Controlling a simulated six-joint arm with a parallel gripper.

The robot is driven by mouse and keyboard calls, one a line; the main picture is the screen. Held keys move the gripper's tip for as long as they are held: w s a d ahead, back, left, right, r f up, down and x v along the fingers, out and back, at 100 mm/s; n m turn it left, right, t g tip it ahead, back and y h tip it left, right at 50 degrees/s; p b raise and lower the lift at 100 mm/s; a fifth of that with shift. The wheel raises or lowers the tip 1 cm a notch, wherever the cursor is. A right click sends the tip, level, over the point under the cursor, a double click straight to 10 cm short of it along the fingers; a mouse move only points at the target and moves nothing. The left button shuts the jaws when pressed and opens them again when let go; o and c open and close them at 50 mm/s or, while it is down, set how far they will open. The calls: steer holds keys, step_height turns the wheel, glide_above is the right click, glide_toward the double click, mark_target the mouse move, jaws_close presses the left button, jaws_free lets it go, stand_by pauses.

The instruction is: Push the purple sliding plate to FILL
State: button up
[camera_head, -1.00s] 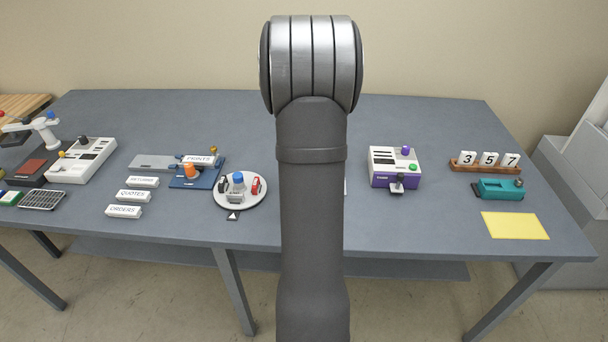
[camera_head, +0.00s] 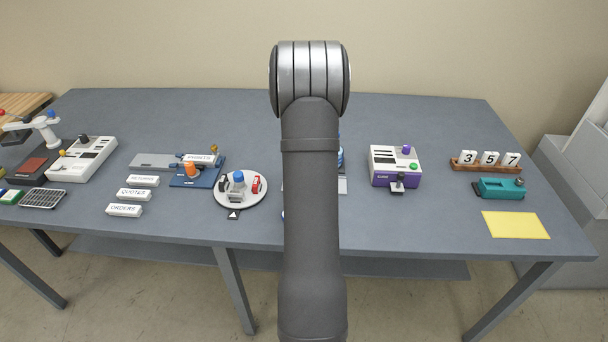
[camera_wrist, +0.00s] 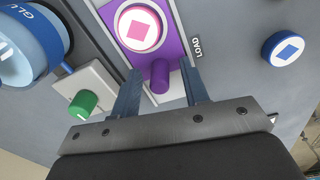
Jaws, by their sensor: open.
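In the wrist view the purple sliding plate (camera_wrist: 178,48) carries a white disc with a pink square (camera_wrist: 140,27) and a purple knob (camera_wrist: 160,76) at its near end. The word LOAD (camera_wrist: 196,46) is printed beside the plate. No FILL mark shows. My gripper (camera_wrist: 160,68) is open, with one finger on each side of the purple knob; I cannot tell whether either finger touches it. In the head view my arm hides the plate and the gripper.
In the wrist view a blue-capped GLUE bottle (camera_wrist: 30,45) and a green knob (camera_wrist: 83,104) are at left, a blue round piece (camera_wrist: 283,48) at right. In the head view a white-and-purple machine (camera_head: 394,178) stands right of my arm, a round tray (camera_head: 252,204) left.

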steer(key=shift+c, duration=0.2)
jaws_close()
steer(key=shift+d, duration=2.4)
steer(key=shift+o, duration=0.2)
jaws_free()
step_height(320, 180, up, 17)
steer(key=shift+s+r, duration=0.2)
steer(key=shift+s, duration=0.05)
steer(key=shift+f, duration=0.1)
